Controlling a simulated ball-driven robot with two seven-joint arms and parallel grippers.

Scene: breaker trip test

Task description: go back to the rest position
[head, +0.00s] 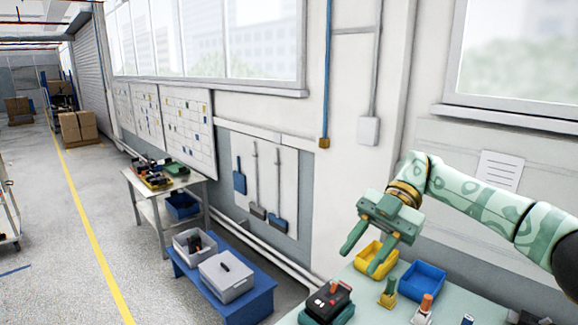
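My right gripper (367,248) hangs above the back of the pale green workbench (365,305), its two green fingers spread apart with nothing visible between them. Its arm comes in from the right. A black device with an orange-red top part (329,300) sits on the bench at the left. A yellow bin (366,262) lies just behind and below the fingers, partly hidden by them. A blue bin (422,280) stands to its right. My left gripper is not in view.
A small olive-yellow part (387,293) and a white part with an orange top (423,309) stand near the bench front. A blue low table (250,300) with grey bins (227,276) stands left of the bench. The wall is close behind. Open floor lies at the far left.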

